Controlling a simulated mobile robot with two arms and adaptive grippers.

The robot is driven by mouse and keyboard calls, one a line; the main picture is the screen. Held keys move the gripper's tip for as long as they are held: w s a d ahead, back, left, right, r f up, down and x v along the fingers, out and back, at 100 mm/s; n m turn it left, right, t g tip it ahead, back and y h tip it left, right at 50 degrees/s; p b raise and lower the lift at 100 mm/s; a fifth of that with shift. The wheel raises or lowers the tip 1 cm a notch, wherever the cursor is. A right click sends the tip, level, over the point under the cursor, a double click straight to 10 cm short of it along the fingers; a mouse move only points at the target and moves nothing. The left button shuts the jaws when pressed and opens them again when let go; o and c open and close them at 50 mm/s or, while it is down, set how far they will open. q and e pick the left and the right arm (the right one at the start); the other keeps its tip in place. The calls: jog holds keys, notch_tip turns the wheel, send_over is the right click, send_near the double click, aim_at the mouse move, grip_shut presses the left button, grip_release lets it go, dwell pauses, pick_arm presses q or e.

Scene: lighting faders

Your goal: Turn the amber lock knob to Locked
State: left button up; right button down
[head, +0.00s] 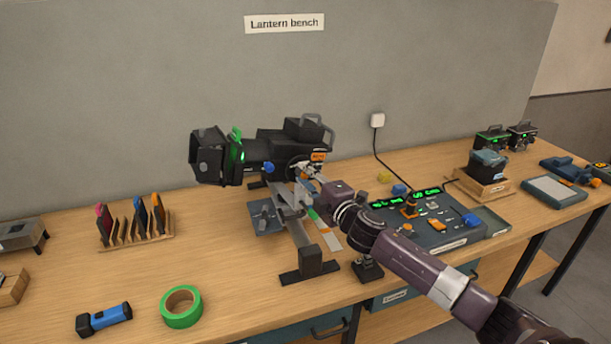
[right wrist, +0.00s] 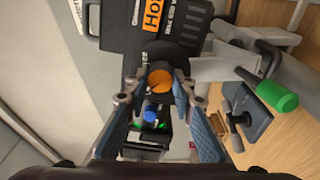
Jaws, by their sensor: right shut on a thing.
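The black lantern (head: 275,148) is mounted on a stand on the bench, with an orange "Hot" label (head: 318,156) on its side. The round amber knob (right wrist: 160,80) shows in the right wrist view, below that label. My right gripper (right wrist: 161,88) is shut on the amber knob, one finger on each side of it. In the head view the right gripper (head: 312,176) is at the lantern's side and I cannot make out the amber knob there. No Locked marking is readable, so I cannot tell the knob's setting. My left gripper is not in view.
A blue knob (right wrist: 151,115) and a green-tipped handle (right wrist: 278,95) are close to the right gripper. A control console (head: 440,226) lies right of the stand. Green tape (head: 181,307), a blue flashlight (head: 104,319) and a filter rack (head: 136,238) stand left.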

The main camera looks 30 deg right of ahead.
jog(key=shift+n, duration=0.7)
jog(key=c, duration=1.6)
grip_release()
jog(key=shift+s, duration=0.1)
jog(key=shift+s+f, duration=0.15)
jog(key=shift+s, duration=0.15)
jog(key=s, duration=1.1)
jog(key=shift+s+a, duration=0.1)
jog(key=shift+a, duration=0.25)
